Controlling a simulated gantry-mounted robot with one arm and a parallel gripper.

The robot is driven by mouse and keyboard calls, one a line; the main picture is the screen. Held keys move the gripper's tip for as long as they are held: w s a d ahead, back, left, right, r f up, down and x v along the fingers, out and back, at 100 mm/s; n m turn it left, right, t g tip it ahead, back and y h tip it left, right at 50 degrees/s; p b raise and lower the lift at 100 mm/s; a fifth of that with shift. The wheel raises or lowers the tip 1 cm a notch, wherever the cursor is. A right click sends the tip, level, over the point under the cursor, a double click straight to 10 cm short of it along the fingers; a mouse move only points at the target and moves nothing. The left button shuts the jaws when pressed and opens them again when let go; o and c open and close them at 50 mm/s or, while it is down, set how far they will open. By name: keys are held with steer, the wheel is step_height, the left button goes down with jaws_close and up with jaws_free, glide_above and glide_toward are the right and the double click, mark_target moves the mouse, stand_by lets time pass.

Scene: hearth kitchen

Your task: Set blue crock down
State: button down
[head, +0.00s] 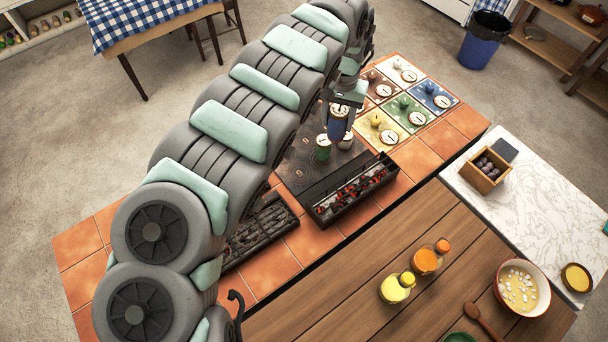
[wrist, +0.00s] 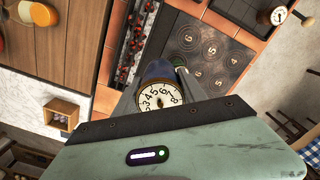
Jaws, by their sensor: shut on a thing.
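The blue crock (head: 337,130) has a pale dial lid with numbers and is gripped upright between the fingers of my gripper (head: 339,112). In the wrist view, its dial (wrist: 158,98) faces the camera and its blue side shows above that, between the two fingers of my gripper (wrist: 160,84). It is over or near the back of the dark hearth plate (head: 304,168); whether its base touches anything is hard to tell. A green crock (head: 322,154) with a dial lid stands on the plate close to its lower left.
Coloured tiles with dials and small knobs, including a blue tile (head: 431,95) and a yellow tile (head: 378,127), lie right of my gripper. An ember trough (head: 355,193) borders the plate in front. A charcoal grate (head: 262,231) lies left. Two jars (head: 426,262) stand on the wooden counter.

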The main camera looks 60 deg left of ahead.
steer(key=s+a+f+n, duration=0.2)
steer(key=s+a, duration=0.4)
steer(key=s, duration=0.2)
steer(key=shift+s+a+f+b, duration=0.1)
steer(key=shift+f+b, duration=0.5)
steer(key=shift+f, duration=4.45)
steer(key=shift+s+a+f+b, duration=0.1)
steer(key=shift+f+b, duration=0.5)
steer(key=shift+f, duration=4.4)
steer(key=shift+d+f, duration=0.1)
steer(key=shift+f, duration=0.05)
steer(key=c, duration=0.7)
jaws_free()
steer(key=shift+o, duration=0.2)
step_height(320, 180, up, 12)
steer(key=p, duration=0.1)
steer(key=shift+p, duration=0.35)
